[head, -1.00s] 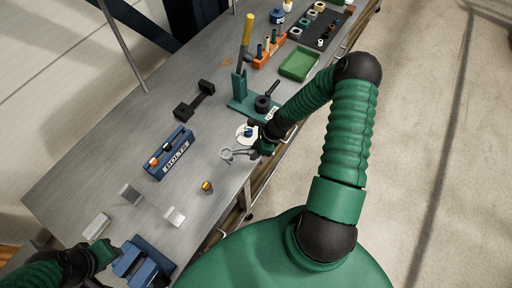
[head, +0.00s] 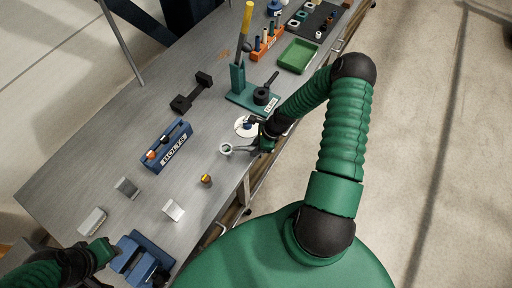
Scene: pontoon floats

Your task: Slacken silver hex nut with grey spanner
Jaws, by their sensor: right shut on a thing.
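My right gripper (head: 264,145) is shut on the grey spanner (head: 228,149) near the table's front edge. The spanner's rounded head points left, and part of its handle is hidden by the gripper. It appears held just above the table, but the gap is hard to judge. My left gripper (head: 104,252) is at the bottom left, beside a blue vise-like block (head: 135,262); its fingers are too small and dark to read. I cannot make out the silver hex nut for certain in the head view.
A blue bolts box (head: 166,146), a small orange-topped piece (head: 206,180) and pale blocks (head: 173,210) stand on the table (head: 100,160). A white round dish (head: 245,126) and a green stand (head: 240,90) are close to the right gripper.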

